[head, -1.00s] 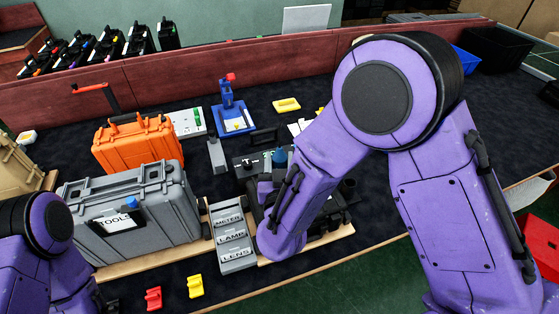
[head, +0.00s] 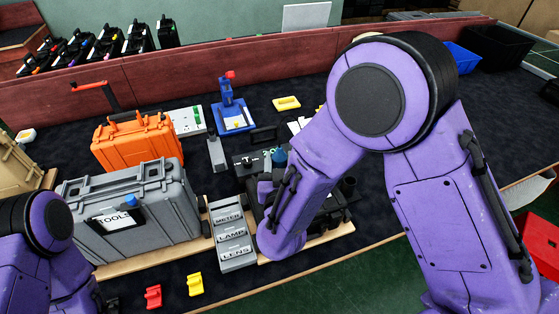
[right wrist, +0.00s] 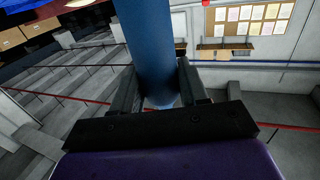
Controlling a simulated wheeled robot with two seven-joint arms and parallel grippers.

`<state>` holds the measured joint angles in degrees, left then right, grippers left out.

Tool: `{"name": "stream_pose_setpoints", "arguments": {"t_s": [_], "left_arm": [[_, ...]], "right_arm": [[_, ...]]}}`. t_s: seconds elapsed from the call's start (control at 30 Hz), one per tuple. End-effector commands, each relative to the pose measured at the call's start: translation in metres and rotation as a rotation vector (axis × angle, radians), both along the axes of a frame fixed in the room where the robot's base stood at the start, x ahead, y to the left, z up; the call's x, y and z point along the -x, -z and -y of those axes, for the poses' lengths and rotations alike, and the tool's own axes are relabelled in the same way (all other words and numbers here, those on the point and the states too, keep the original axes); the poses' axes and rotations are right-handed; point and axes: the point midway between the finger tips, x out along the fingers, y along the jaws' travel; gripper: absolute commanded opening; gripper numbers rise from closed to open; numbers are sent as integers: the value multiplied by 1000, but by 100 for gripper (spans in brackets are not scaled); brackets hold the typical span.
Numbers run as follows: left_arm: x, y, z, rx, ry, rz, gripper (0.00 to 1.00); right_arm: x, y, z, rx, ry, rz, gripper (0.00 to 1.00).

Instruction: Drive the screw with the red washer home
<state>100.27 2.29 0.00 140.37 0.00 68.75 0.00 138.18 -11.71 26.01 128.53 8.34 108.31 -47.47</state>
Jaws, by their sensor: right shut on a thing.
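My right arm reaches down over the dark equipment (head: 335,203) at the middle of the bench in the head view. The right gripper (right wrist: 160,92) is shut on a thick blue cylinder (right wrist: 150,40), seen close up between its two dark fingers in the right wrist view. A blue top (head: 279,157), probably of the same cylinder, shows beside my forearm in the head view. The screw with the red washer cannot be made out; my arm covers much of that area. Of my left arm only purple links show at the lower left; its gripper is outside the picture.
A grey TOOLS case (head: 150,240) and an orange case (head: 138,145) stand left. A label holder (head: 232,235) reads METER, LAMP, LENS. A blue stand (head: 232,115) is behind. Red (head: 153,297) and yellow (head: 195,285) pieces lie at the front edge.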

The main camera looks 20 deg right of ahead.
Motion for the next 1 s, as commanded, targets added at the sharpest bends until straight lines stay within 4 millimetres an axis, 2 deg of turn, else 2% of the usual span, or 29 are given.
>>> {"name": "stream_pose_setpoints", "arguments": {"t_s": [1.0], "left_arm": [[0, 8, 0, 0, 0, 0, 43]], "right_arm": [[1, 12, 0, 0, -1, -3, 0]]}}
